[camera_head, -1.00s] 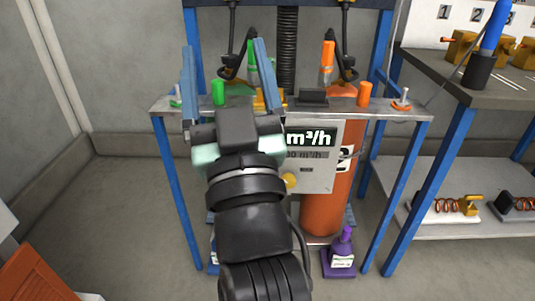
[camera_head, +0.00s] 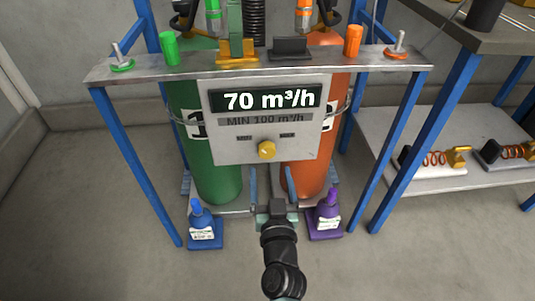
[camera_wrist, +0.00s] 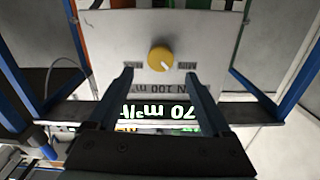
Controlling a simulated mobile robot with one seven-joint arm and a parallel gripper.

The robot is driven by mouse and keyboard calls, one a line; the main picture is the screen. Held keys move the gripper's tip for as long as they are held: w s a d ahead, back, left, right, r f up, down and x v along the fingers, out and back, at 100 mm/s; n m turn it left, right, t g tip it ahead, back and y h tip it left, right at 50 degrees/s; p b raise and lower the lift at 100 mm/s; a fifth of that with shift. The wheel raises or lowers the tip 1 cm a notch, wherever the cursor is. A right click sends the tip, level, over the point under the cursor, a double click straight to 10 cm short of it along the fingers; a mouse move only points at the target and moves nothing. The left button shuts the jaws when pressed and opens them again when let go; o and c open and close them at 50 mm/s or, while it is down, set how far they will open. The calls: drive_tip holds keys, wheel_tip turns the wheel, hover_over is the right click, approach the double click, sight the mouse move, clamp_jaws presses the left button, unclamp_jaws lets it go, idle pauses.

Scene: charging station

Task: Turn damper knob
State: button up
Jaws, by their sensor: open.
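The yellow damper knob (camera_head: 266,149) sits on the lower part of a grey control panel (camera_head: 225,146). The panel's display (camera_head: 265,99) reads 70 m³/h, with MIN 100 m³/h printed below. In the wrist view the knob (camera_wrist: 161,58) appears upside down with a pale mark at its lower right. My gripper (camera_head: 271,172) is open and empty, its two blue fingers pointing up just below the knob in the head view. In the wrist view my gripper (camera_wrist: 159,75) has the knob roughly centred between and beyond its fingertips, apart from both.
A green cylinder (camera_head: 216,175) and an orange cylinder (camera_head: 307,178) stand behind the panel. Blue (camera_head: 205,228) and purple (camera_head: 325,220) bottle-shaped objects stand low on either side of my arm. Blue legs frame the stand. A shelf (camera_head: 425,165) is at right.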

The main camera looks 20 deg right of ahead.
sight(267, 153)
drive_tip(key=b+x, duration=0.1)
drive_tip(key=x, duration=0.6)
drive_tip(key=shift+w, duration=0.15)
clamp_jaws()
